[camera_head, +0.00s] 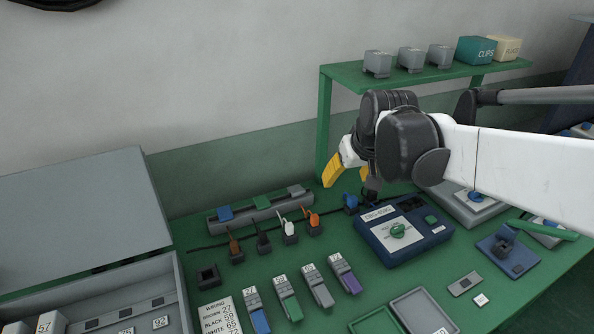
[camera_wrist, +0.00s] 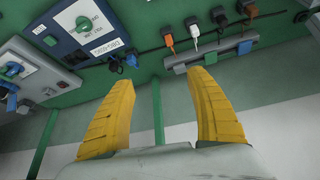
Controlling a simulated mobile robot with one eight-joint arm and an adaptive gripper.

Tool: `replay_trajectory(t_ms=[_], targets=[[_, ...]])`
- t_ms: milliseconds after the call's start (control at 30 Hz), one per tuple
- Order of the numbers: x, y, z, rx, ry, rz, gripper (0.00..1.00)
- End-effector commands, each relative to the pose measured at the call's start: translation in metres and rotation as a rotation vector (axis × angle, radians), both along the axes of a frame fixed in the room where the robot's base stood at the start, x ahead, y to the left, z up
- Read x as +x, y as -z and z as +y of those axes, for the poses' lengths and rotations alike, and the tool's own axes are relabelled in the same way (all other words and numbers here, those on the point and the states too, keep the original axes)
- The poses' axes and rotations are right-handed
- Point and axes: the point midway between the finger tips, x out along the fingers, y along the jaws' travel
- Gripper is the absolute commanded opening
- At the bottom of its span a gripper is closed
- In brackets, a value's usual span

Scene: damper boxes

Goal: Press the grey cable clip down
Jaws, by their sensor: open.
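The grey cable clip (camera_head: 297,190) sits at the right end of a grey rail (camera_head: 240,222) at the back of the green bench. A green clip (camera_head: 262,202) and a blue clip (camera_head: 225,212) sit left of it on the rail. Whether the grey clip is raised or flat is too small to tell. My gripper (camera_head: 348,172) is open and empty, above and to the right of the grey clip, apart from it. In the wrist view, the grey clip (camera_wrist: 180,69) shows beyond the gap between my yellow fingers (camera_wrist: 163,78), near the right fingertip.
A dark cable runs in front of the rail past several plugs, including a white one (camera_head: 289,232) and an orange one (camera_head: 312,221). A blue box with a green knob (camera_head: 398,231) stands to the right. A green shelf (camera_head: 425,74) with boxes rises behind my gripper.

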Motion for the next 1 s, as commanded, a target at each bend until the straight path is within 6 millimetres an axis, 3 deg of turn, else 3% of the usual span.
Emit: replay_trajectory(t_ms=[33,167,400,600,867,1000], targets=[[0.022,0.004,0.007,-0.003,-0.018,0.01,0.65],[0.073,0.025,0.026,-0.008,-0.065,0.036,0.65],[0.152,0.091,0.065,-0.015,-0.151,0.082,0.65],[0.181,0.133,0.082,-0.019,-0.192,0.105,0.65],[0.192,0.161,0.089,-0.021,-0.201,0.109,0.65],[0.202,0.188,0.093,-0.021,-0.201,0.109,0.65]])
